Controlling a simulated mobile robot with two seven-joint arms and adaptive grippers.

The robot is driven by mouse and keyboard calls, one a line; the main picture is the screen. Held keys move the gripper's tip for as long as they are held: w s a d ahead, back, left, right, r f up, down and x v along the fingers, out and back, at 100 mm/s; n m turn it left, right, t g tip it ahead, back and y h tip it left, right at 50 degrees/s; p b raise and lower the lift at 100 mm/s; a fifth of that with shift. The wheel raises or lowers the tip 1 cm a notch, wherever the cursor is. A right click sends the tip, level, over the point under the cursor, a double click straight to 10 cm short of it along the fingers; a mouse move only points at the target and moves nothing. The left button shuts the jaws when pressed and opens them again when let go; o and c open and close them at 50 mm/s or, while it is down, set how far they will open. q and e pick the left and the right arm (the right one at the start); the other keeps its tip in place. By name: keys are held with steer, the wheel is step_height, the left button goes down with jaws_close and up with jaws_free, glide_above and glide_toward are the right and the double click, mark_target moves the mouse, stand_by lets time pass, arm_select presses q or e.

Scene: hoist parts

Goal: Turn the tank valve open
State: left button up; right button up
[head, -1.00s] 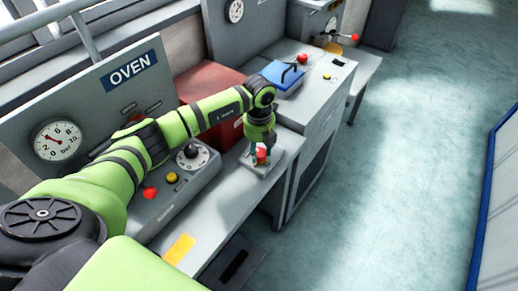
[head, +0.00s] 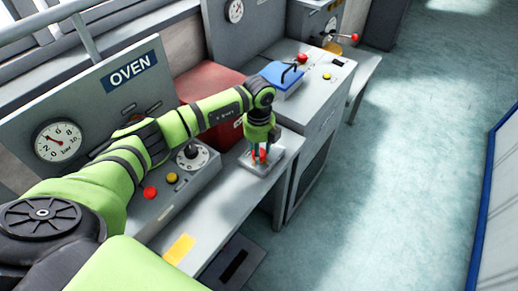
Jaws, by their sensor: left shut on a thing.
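My left gripper (head: 260,157) reaches down at the bench edge and is shut on a red knob (head: 262,154). The knob stands on a pale square plate (head: 247,164) on the grey bench, and the fingers partly hide it. No label shows on it, so I cannot tell from its look alone that it is the tank valve. A yellow fitting with a red ball-ended handle (head: 354,37) is on the far unit at the top. My right gripper is not in view.
A panel marked OVEN (head: 132,70) has a dial gauge (head: 59,141) and a control box with a black knob (head: 190,153). A blue box (head: 281,78) with a black handle stands on the unit beyond. The floor (head: 410,170) at the right is clear.

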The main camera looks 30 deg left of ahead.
arm_select(q)
steer(key=shift+w+a+r, duration=0.15)
steer(key=o, duration=1.1)
steer(key=shift+o, duration=0.2)
step_height(320, 180, up, 12)
